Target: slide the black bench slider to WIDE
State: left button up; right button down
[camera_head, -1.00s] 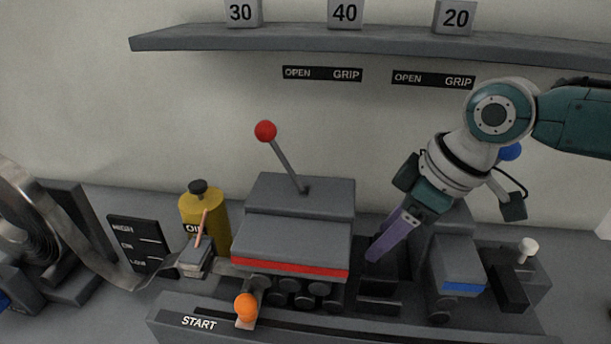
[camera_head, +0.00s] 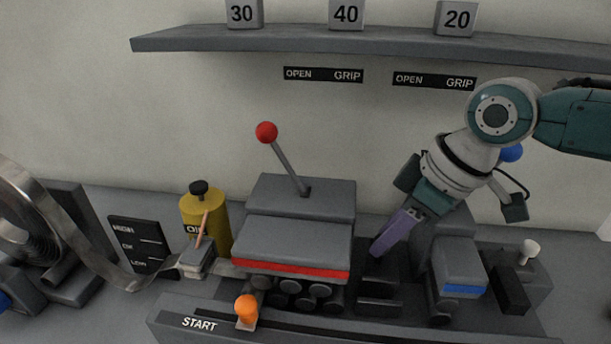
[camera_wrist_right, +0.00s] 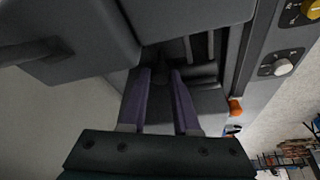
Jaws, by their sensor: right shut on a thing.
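My right gripper (camera_head: 378,250) reaches down with its purple fingers into the dark gap between the red-striped machine (camera_head: 290,264) and the blue-striped unit (camera_head: 460,270). In the right wrist view the two fingers (camera_wrist_right: 161,74) are a little apart, with a dark part between their tips. I take this part to be the black bench slider; the fingers and the shadow hide most of it. A dark stepped block (camera_head: 380,292) lies just below the fingertips in the head view. No WIDE marking is readable. My left gripper is not in view.
A lever with a red ball (camera_head: 266,132) rises from the red-striped machine. An orange knob (camera_head: 246,307) stands by START on the front rail. A yellow oil bottle (camera_head: 205,222) and a metal strip stand left. A white knob (camera_head: 530,249) is at the right.

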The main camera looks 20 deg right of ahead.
dwell(0.8)
jog(key=shift+w+d+f, duration=0.1)
jog(key=shift+w+d, duration=0.05)
jog(key=shift+w, duration=0.05)
jog(key=shift+w+d+b, duration=0.3)
jog(key=shift+w+d, duration=0.05)
jog(key=shift+w, duration=0.2)
jog(key=shift+w+d+b, duration=0.25)
jog(key=shift+w+d, duration=0.05)
jog(key=shift+w, duration=0.25)
jog(key=shift+w+d, duration=0.2)
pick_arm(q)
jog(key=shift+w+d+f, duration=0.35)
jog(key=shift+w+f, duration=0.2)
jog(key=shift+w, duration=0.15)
pick_arm(e)
jog(key=shift+s, duration=0.1)
jog(key=c, duration=0.6)
grip_release()
jog(key=shift+c, duration=0.2)
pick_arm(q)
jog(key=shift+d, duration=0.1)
pick_arm(e)
jog(key=shift+r, duration=0.2)
